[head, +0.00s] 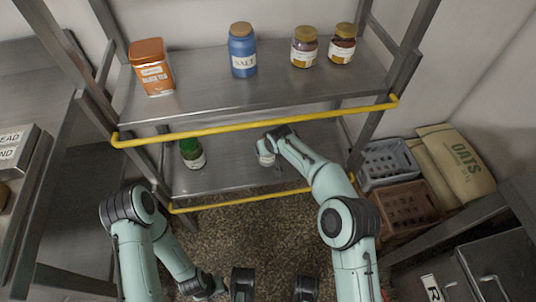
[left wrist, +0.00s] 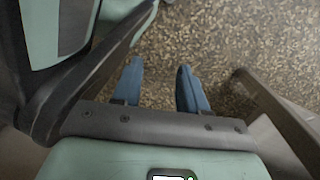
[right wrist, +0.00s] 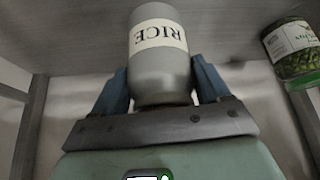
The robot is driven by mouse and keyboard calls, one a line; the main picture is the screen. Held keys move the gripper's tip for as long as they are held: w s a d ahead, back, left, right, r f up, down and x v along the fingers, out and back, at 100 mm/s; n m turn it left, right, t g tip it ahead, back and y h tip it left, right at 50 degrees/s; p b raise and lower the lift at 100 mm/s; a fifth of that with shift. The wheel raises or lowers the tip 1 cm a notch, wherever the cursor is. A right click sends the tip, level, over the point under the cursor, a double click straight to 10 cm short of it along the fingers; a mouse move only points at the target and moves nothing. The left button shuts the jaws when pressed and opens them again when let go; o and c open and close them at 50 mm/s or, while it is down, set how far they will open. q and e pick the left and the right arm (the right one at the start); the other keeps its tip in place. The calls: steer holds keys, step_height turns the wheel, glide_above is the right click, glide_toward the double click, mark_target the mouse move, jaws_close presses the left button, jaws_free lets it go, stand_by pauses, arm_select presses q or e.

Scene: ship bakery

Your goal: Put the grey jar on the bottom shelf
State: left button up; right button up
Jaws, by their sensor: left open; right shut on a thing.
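The grey jar (right wrist: 160,70), with a white RICE label, sits between the blue fingers of my right gripper (right wrist: 162,85), which is shut on it. In the head view the jar (head: 266,158) shows only in part beside my right wrist, over the bottom shelf (head: 225,175); my arm hides the rest. I cannot tell whether its base touches the shelf. My left gripper (left wrist: 160,82) is open and empty, low over the speckled floor.
A green-topped jar (head: 192,153) stands on the bottom shelf to the left, with bare shelf between. The upper shelf (head: 200,95) holds an orange tin (head: 152,68), a blue salt jar (head: 242,50) and two brown jars (head: 304,47). Yellow rails (head: 260,119) cross both shelf fronts. Crates (head: 405,208) stand right.

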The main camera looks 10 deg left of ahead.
steer(key=f+b, duration=0.1)
steer(key=f, duration=0.3)
steer(key=shift+w+f+b, duration=0.2)
steer(key=shift+f+b, duration=0.05)
steer(key=shift+b, duration=0.15)
steer(key=shift+a, duration=0.1)
arm_select(q)
steer(key=s, duration=0.1)
steer(key=s+f, duration=0.1)
steer(key=s+g, duration=0.1)
steer(key=shift+s+a+f, duration=0.2)
steer(key=shift+s+f, duration=0.05)
steer(key=shift+f, duration=0.05)
arm_select(e)
steer(key=o, duration=1.6)
steer(key=shift+f, duration=0.2)
steer(key=shift+c, duration=0.2)
steer(key=shift+s+r, duration=0.2)
steer(key=shift+r, duration=0.3)
arm_select(q)
steer(key=w+r+t+p, duration=0.2)
steer(key=w+r+p, duration=0.1)
steer(key=w, duration=0.4)
steer(key=shift+d+r+p, duration=0.4)
steer(key=shift+d+r, duration=0.05)
steer(key=shift+r, duration=0.15)
arm_select(e)
steer(key=v, duration=1.1)
